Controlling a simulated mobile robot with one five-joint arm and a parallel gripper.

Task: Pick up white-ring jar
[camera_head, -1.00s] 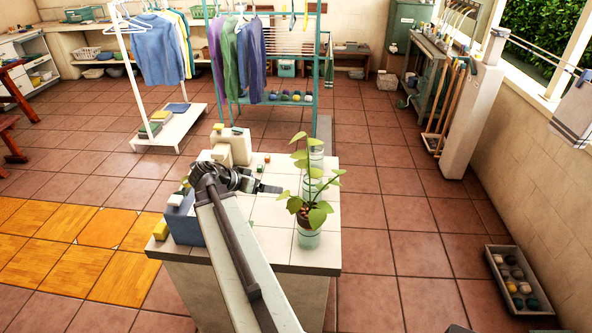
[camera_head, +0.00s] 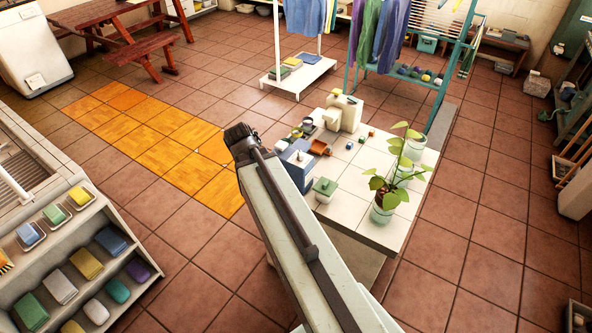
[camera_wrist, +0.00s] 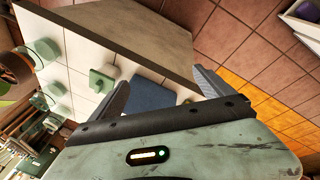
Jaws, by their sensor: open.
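Several pale green jars stand along the right side of the white tiled table (camera_head: 362,158) in the head view: a near jar (camera_head: 381,213), a middle one (camera_head: 402,175) and a far one (camera_head: 415,148). A leafy plant (camera_head: 392,182) partly covers them. I cannot tell which has a white ring. Pale green jars also show at the left of the wrist view, the largest near the top (camera_wrist: 42,52). My gripper (camera_wrist: 162,76) is open and empty, its two fingers apart in the wrist view. In the head view its fingers are hidden by my arm.
A cream block (camera_head: 344,114) stands at the back. A shelf unit (camera_head: 75,265) with coloured soaps is at lower left. The floor right of the table is clear.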

